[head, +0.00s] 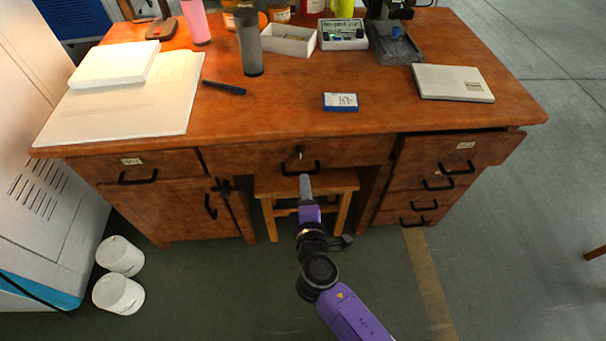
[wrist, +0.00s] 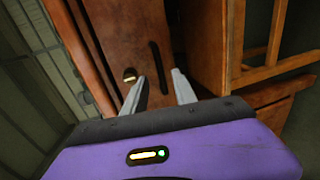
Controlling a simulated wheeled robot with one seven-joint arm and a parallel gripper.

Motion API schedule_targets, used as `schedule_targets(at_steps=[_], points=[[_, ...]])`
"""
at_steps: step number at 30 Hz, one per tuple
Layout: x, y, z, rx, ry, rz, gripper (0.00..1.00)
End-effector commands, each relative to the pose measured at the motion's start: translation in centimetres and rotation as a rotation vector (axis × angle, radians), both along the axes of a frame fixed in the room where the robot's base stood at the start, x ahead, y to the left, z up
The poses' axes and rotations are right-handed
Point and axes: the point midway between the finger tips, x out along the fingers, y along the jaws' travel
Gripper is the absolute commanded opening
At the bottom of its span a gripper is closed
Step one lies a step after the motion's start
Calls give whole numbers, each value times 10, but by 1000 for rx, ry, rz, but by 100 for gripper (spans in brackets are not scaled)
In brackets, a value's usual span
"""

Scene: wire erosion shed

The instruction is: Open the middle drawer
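The middle drawer (head: 250,157) is a wide brown wooden front under the desk's top, and it looks closed. It has a black bar handle (head: 300,168) and a small lock (head: 299,152) above it. My gripper (head: 305,178) is just in front of and below the handle in the head view. In the wrist view, my gripper (wrist: 159,76) is open, and one end of the black handle (wrist: 158,62) shows between the two fingertips. I cannot tell whether the fingers touch it. The lock (wrist: 130,75) is left of the handle there.
A wooden stool (head: 335,181) stands under the middle drawer. The top right drawer (head: 440,160) sticks out slightly. A left cabinet door (head: 160,207) has keys at its edge. Two white buckets (head: 118,293) stand on the floor at left.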

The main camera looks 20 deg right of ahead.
Motion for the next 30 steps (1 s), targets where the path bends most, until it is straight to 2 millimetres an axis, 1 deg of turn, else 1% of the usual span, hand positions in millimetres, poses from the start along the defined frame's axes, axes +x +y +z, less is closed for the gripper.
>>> schedule_targets(at_steps=[1,6,12,16,23,24,29,30], points=[[8,-3,-1,1,0,-2,33],[33,-11,-7,2,-1,0,33],[54,-18,-13,2,0,0,33],[59,-20,-14,4,1,0,33],[60,-20,-14,4,1,0,33],[60,-20,-14,4,1,0,31],[60,-20,-14,5,1,0,0],[60,-20,-14,5,1,0,0]])
